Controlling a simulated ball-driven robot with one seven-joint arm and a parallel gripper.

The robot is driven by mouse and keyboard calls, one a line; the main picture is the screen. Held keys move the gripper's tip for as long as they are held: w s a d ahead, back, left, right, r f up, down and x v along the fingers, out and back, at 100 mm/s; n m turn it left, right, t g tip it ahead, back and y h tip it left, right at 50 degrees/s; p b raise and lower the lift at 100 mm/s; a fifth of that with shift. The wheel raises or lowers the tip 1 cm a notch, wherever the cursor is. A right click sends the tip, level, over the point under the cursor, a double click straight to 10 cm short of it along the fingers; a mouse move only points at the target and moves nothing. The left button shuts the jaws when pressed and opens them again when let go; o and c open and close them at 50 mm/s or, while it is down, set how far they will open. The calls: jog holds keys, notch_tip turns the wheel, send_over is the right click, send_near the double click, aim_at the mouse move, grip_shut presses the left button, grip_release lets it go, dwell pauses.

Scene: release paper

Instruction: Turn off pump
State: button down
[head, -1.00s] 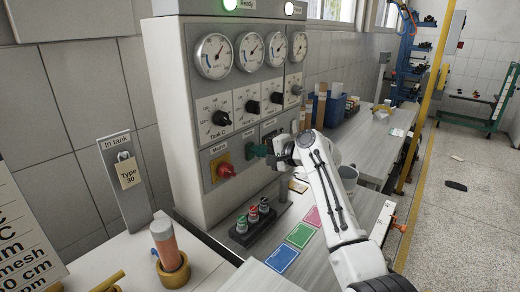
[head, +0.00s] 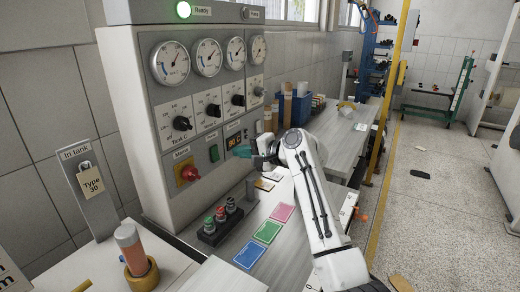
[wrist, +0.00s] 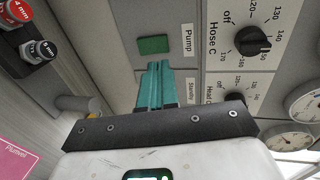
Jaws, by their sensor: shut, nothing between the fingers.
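The green pump button (head: 214,153) is on the grey control panel, right of the red main knob (head: 187,173). In the wrist view the green button (wrist: 153,45) sits beside the label "Pump" (wrist: 187,42). My gripper (head: 258,161) is shut and empty, with teal fingers, in front of the panel to the right of the button. In the wrist view the fingertips (wrist: 158,65) appear just below the button, apart from it. The pump lamp (head: 253,14) at the panel top is unlit; the ready lamp (head: 183,9) glows green.
Dials and black knobs (head: 181,123) cover the upper panel. Blue bins (head: 296,108) stand farther back. The floor at right is mostly open.

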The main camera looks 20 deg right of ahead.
jog(key=r+v, duration=0.1)
jog(key=v, duration=0.5)
jog(key=shift+b, duration=0.35)
jog(key=shift+a, duration=0.1)
